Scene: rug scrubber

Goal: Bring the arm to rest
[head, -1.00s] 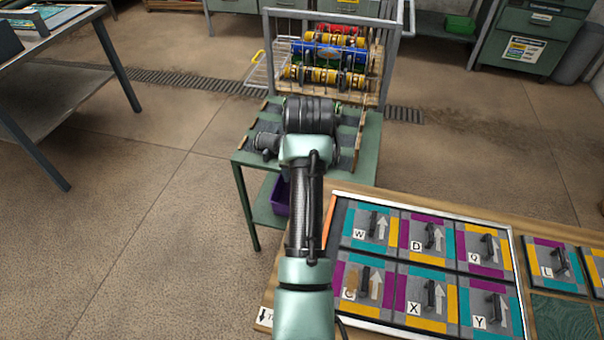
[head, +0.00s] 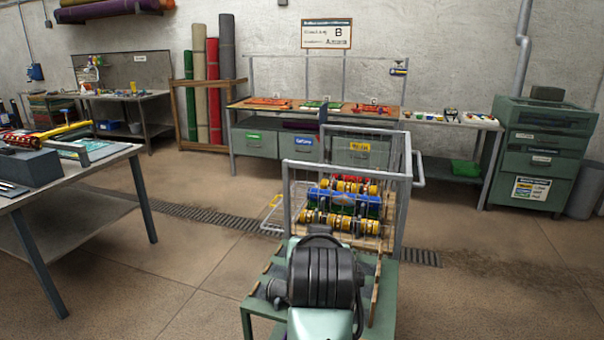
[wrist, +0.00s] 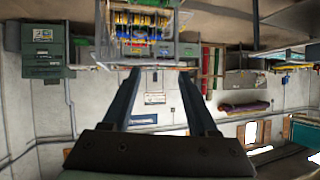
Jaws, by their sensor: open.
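My gripper (wrist: 158,78) shows in the wrist view, its two dark fingers apart. Nothing is held between them; the wall and a small sign show through the gap. The wrist picture is upside down. In the head view my arm (head: 325,277) rises at the bottom middle, a black joint above a pale green link. The arm stands in front of the green cart and hides part of its top. The fingers are hidden in the head view.
A green cart (head: 384,300) with a wire rack (head: 300,215) of yellow, blue and red rollers (head: 345,203) stands ahead. A metal table (head: 100,165) is at left. Workbenches (head: 320,115) and a green cabinet (head: 540,150) line the back. Bare floor (head: 500,290) lies right and left of the cart.

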